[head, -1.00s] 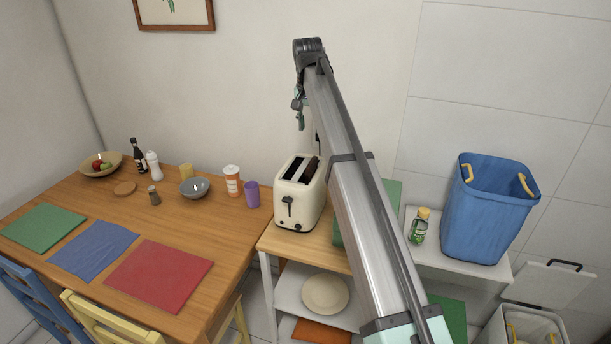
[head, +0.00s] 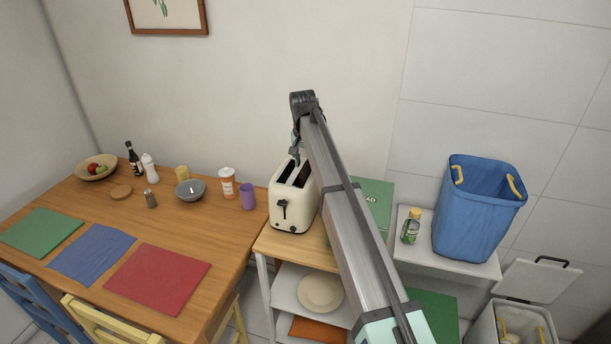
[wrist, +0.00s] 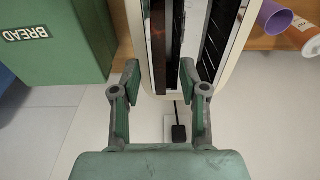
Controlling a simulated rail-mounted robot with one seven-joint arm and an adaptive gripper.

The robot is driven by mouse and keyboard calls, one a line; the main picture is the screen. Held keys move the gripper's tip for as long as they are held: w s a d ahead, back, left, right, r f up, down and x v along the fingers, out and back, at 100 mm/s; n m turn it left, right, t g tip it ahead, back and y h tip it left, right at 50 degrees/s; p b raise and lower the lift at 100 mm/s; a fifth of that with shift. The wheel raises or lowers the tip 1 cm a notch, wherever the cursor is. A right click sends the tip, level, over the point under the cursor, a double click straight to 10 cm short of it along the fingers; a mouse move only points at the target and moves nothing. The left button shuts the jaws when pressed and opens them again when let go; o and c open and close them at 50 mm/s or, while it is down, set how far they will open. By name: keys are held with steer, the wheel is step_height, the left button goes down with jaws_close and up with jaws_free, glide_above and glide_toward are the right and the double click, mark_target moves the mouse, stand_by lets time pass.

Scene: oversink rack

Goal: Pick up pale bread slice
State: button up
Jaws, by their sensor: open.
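The cream toaster (head: 289,212) stands on the wooden top of a small shelf unit, and its two slots also show in the wrist view (wrist: 233,60). In the left slot in the wrist view, a narrow brown edge (wrist: 158,50) shows, perhaps the top of a bread slice. I cannot tell its shade for sure, and most of it is hidden in the slot. In the head view, my gripper (head: 296,156) is just above the toaster.
A green bread box (head: 372,203) stands right of the toaster, partly behind my arm. A purple cup (head: 248,197) and an orange-and-white canister (head: 228,183) are on the table to the left. A plate (head: 320,293) lies on the shelf below. A wall is behind.

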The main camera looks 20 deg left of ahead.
mark_target(306, 177)
steer(key=shift+w+f+p, duration=0.2)
steer(key=shift+f+p, duration=0.1)
steer(key=shift+f, duration=1.05)
jaws_close()
steer(key=shift+r, duration=0.15)
